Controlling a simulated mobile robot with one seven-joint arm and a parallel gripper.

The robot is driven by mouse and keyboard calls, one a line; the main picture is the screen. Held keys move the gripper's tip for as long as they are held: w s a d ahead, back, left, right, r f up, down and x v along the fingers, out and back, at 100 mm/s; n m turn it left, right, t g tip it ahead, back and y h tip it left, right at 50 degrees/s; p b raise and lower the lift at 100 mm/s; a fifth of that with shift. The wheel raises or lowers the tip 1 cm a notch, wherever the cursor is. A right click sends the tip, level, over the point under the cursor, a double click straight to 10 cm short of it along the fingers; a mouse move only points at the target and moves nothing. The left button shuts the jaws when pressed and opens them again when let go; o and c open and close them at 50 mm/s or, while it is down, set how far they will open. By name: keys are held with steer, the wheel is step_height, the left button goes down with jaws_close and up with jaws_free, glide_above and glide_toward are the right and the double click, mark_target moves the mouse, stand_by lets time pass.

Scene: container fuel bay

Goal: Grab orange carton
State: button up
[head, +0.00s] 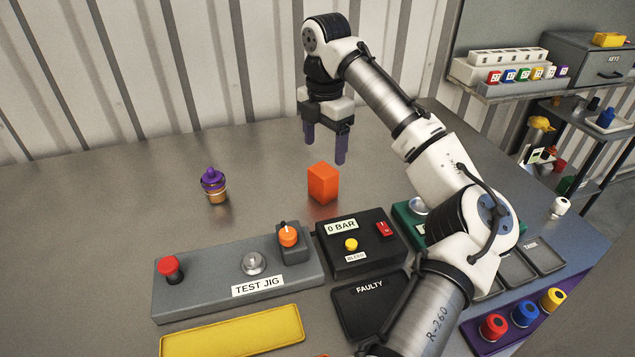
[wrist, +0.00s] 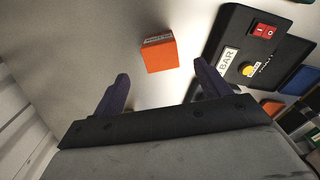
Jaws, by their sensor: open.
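The orange carton (head: 323,183) is a small upright box standing on the grey metal bench, behind the black box with the 0 BAR label. In the wrist view the carton (wrist: 159,54) shows beyond the fingertips, roughly between their lines. My gripper (head: 325,145) is open and empty, with two dark purple fingers pointing down. In the head view it appears above and behind the carton, apart from it. In the wrist view the two fingers (wrist: 160,80) are spread apart with nothing between them.
In front are the grey test jig (head: 210,285) with a red button, the black 0 BAR box (head: 345,262) and the FAULTY tray (head: 350,318). A corrugated wall (head: 150,70) rises behind. The bench's left side is clear.

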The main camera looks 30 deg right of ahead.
mark_target(323, 170)
step_height(323, 170, down, 9)
steer(key=shift+a+f+p, duration=0.15)
steer(key=shift+f+p, duration=0.05)
steer(key=shift+p, duration=0.6)
steer(key=c, duration=1.2)
steer(key=shift+o, duration=0.2)
steer(key=shift+r, duration=0.15)
